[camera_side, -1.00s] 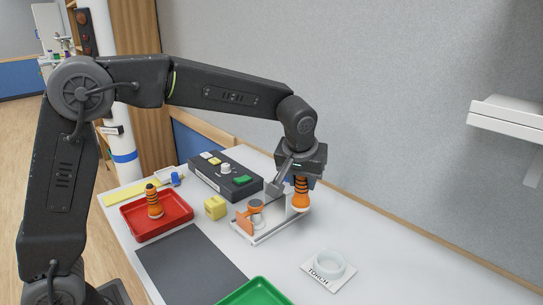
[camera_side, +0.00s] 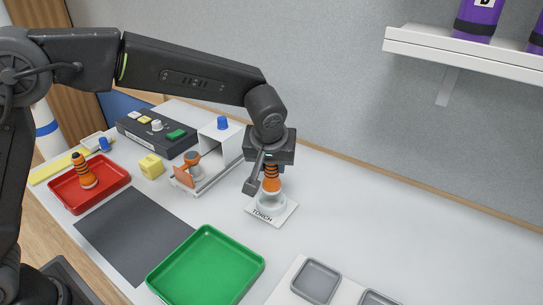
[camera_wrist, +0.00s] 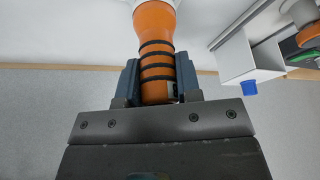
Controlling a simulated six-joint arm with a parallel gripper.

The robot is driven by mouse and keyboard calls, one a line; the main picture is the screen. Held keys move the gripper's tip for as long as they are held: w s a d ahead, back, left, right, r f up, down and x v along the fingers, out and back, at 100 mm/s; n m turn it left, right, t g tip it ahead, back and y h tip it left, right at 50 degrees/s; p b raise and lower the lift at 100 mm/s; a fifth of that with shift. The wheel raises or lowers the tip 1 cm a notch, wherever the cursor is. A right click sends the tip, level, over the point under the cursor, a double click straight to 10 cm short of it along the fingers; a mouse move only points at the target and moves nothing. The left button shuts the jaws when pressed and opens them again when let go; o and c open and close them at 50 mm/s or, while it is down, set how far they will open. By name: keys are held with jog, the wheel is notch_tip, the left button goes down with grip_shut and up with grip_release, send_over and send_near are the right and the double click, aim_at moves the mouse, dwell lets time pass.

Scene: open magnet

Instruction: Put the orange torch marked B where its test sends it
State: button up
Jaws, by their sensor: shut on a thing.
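An orange torch with black bands (camera_side: 271,185) is upright, head down, in my gripper (camera_side: 271,170). The torch head is at the white ring of the holder labelled TORCH (camera_side: 288,213); I cannot tell whether it rests in it or hangs just above. In the wrist view the torch (camera_wrist: 155,25) is clasped between the two dark fingers of my gripper (camera_wrist: 157,82). No letter on it can be read. A second orange torch (camera_side: 85,172) stands in the red tray (camera_side: 107,190).
A shelf (camera_side: 460,55) juts from the wall.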

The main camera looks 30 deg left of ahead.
aim_at(272, 179)
jog(key=shift+f, duration=2.35)
jog(key=o, duration=1)
jog(key=v, duration=1.3)
jog(key=shift+s+r, duration=0.1)
jog(key=shift+r, duration=0.3)
